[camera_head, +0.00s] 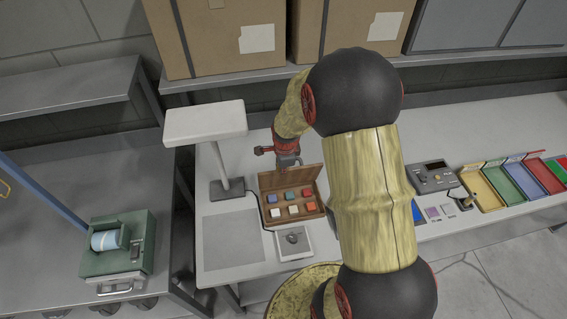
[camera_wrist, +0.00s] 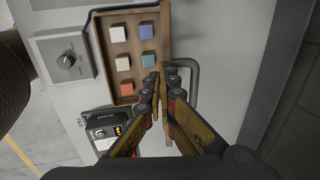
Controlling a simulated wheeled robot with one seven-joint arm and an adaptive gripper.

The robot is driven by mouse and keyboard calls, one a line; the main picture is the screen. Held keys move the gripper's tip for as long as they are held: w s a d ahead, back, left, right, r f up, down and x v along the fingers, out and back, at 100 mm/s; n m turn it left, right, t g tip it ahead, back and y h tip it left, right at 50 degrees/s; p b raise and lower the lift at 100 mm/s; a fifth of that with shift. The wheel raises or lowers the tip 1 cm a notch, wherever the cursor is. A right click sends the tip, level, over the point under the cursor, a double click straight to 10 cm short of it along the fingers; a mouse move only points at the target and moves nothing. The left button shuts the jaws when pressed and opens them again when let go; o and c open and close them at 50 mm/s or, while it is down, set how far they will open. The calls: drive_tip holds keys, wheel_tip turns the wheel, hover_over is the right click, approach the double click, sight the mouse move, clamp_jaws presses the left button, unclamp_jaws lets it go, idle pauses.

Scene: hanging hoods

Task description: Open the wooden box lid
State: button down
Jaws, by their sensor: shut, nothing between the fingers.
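The wooden box (camera_head: 300,219) sits on the white bench with its inside showing. Several coloured cubes stand in it in two rows. Its lid (camera_head: 290,179) stands raised along the far edge of the box. In the wrist view the box (camera_wrist: 132,51) is at upper left, and the lid (camera_wrist: 165,28) appears as a narrow strip at its right side. My gripper (camera_head: 288,162) is at the lid's upper edge, shut and empty. In the wrist view its fingertips (camera_wrist: 159,76) meet beside the lid; whether they touch it I cannot tell.
A white lamp (camera_head: 205,122) stands left of the box. A small knob unit (camera_head: 293,243) lies in front of it. A grey control device (camera_head: 433,178) and coloured trays (camera_head: 510,180) are to the right. Cardboard boxes (camera_head: 230,38) fill the shelf above.

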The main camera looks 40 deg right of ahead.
drive_tip(key=shift+w+d+f, duration=0.15)
drive_tip(key=shift+w+d, duration=0.25)
drive_tip(key=shift+w, duration=0.35)
drive_tip(key=shift+w+d+f, duration=0.15)
drive_tip(key=shift+w+d, duration=0.2)
drive_tip(key=shift+w, duration=0.4)
drive_tip(key=shift+w+d+r+p, duration=0.1)
drive_tip(key=shift+w+d+p, duration=0.05)
drive_tip(key=shift+w+p, duration=0.25)
drive_tip(key=shift+w+d+g, duration=0.25)
drive_tip(key=shift+w+d, duration=0.05)
drive_tip(key=shift+w, duration=0.25)
drive_tip(key=shift+w+d+g, duration=0.25)
drive_tip(key=shift+w, duration=0.3)
drive_tip(key=shift+s+a+r, duration=0.1)
drive_tip(key=shift+s, duration=0.1)
drive_tip(key=shift+w, duration=0.1)
